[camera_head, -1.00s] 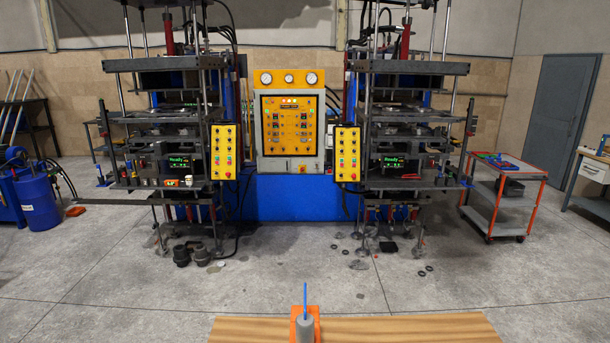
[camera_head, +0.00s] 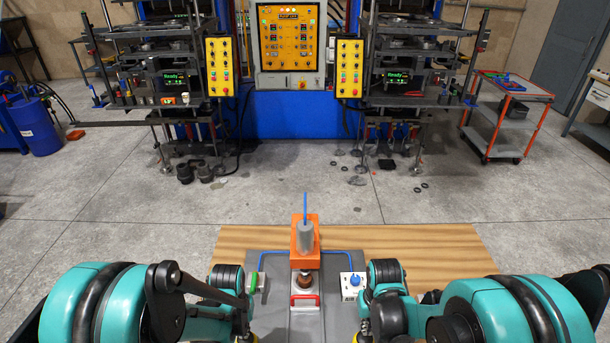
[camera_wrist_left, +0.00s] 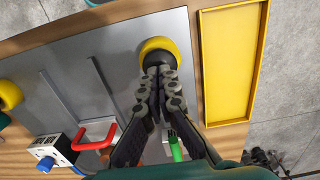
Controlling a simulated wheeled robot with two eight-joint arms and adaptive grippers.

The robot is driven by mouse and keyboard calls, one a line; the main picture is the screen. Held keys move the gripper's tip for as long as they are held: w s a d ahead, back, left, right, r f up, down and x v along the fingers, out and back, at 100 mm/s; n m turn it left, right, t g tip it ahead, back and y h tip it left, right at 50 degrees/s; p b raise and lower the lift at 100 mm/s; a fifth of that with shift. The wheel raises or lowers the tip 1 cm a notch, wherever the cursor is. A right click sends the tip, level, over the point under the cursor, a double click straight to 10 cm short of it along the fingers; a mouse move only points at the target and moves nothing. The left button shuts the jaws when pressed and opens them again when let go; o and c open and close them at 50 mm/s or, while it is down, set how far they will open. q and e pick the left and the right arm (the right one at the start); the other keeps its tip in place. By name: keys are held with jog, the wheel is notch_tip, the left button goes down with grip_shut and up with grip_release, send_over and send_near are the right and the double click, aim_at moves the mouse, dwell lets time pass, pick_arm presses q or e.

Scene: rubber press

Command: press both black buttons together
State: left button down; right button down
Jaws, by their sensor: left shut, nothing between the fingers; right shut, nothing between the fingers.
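A black button (camera_wrist_left: 155,56) in a round yellow housing (camera_wrist_left: 165,43) stands on the grey press base (camera_wrist_left: 110,35) in the left wrist view. My left gripper (camera_wrist_left: 160,76) is shut and empty, its fingertips over or against this button; I cannot tell whether they touch. The other yellow housing (camera_wrist_left: 8,95) is cut off at that view's left edge, its black button not visible. In the head view both housings show only as yellow slivers at the bottom edge. My right gripper (camera_head: 364,327) is shut beside the right one, mostly hidden by its arm.
An orange press with a grey cylinder (camera_head: 305,236) stands mid-base, with a red-handled part (camera_head: 304,299) before it. A white switch box (camera_head: 352,285) is at right, a green lever (camera_head: 254,282) at left. A yellow tray (camera_wrist_left: 232,65) lies beside the base. Large machines stand behind.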

aim_at(365, 337)
pick_arm(q)
jog(key=shift+f, duration=0.85)
pick_arm(e)
jog(key=shift+f, duration=1.85)
pick_arm(q)
jog(key=shift+f, duration=0.25)
pick_arm(e)
jog(key=shift+f, duration=0.25)
pick_arm(q)
jog(key=shift+f, duration=0.25)
pick_arm(e)
jog(key=shift+f, duration=0.25)
